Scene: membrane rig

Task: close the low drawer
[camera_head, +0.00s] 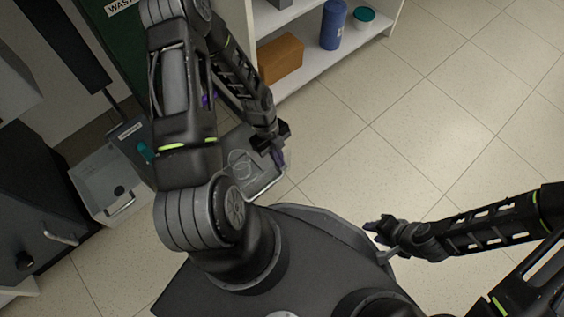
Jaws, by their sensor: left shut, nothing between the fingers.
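A grey, see-through-looking drawer (238,184) stands pulled out behind my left arm, with a pale front edge and a round outline inside it. My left gripper (279,158) is shut and empty at the right side of this drawer; I cannot tell whether it touches it. I cannot tell which of the two is the low drawer. My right gripper (374,228) is over bare floor, far from both; whether it is open is unclear.
A white shelf (330,57) at the top holds an orange-brown box (281,60), a blue cylinder (333,25) and a teal-rimmed bowl (363,17). A dark cabinet (30,200) with a handle is at the left. The tiled floor (440,120) at the right is clear.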

